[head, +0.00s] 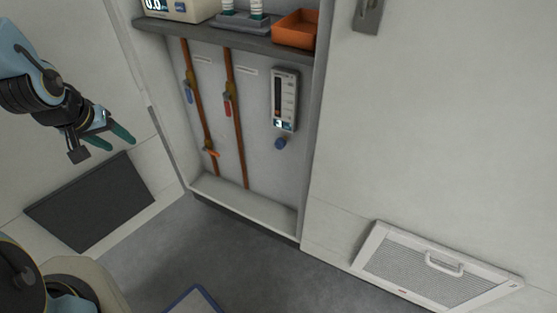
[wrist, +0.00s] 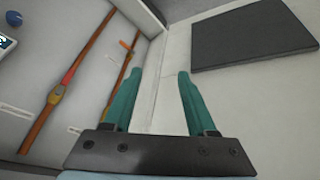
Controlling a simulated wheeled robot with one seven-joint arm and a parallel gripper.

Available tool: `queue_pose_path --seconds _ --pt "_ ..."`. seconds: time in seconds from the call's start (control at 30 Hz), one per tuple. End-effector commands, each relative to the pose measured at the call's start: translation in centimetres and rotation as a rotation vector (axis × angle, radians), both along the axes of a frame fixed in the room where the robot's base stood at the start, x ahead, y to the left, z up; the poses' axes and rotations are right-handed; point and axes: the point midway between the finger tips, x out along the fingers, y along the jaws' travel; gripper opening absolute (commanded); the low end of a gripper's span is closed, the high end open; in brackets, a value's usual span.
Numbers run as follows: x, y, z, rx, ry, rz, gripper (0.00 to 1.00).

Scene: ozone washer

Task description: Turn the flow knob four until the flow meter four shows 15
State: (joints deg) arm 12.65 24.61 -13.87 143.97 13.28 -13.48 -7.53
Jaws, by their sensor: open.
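The flow meter (head: 285,98) is a grey upright panel with a dark scale and a small display on the back wall of the alcove. My gripper (head: 118,140) is open and empty, well to the left of the knob in the head view. Its green fingers (wrist: 157,75) are apart in the wrist view.
Two copper pipes (head: 237,130) with red and blue valve handles stand left of the meter. A shelf (head: 225,36) above holds a device and an orange tray (head: 296,30). A dark panel (head: 92,200) is at left, a vent (head: 435,268) at right.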

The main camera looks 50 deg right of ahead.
Motion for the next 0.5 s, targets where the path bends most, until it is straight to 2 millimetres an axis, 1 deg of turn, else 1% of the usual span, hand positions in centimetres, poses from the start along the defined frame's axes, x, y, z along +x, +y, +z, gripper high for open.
queue_pose_path --seconds 0.03,0.07,0.1,0.17,0.2,0.3,0.33,0.4,0.5 --pt "-1.0 -3.5 -4.9 -0.068 -0.004 -0.067 0.64" --pt "-1.6 -5.5 -6.4 -0.116 -0.011 -0.101 0.68" --pt "-2.6 -8.3 -8.2 -0.184 -0.016 -0.145 0.70" --pt "-4.4 -12.2 -10.6 -0.297 -0.016 -0.200 0.70" --pt "-5.9 -14.7 -12.0 -0.375 -0.012 -0.232 0.70" --pt "-9.7 -19.9 -14.2 -0.572 0.019 -0.286 0.70" --pt "-10.8 -21.1 -14.6 -0.625 0.031 -0.295 0.70" --pt "-13.0 -23.4 -15.1 -0.739 0.057 -0.307 0.70" --pt "-15.1 -25.3 -15.1 -0.858 0.089 -0.308 0.70"
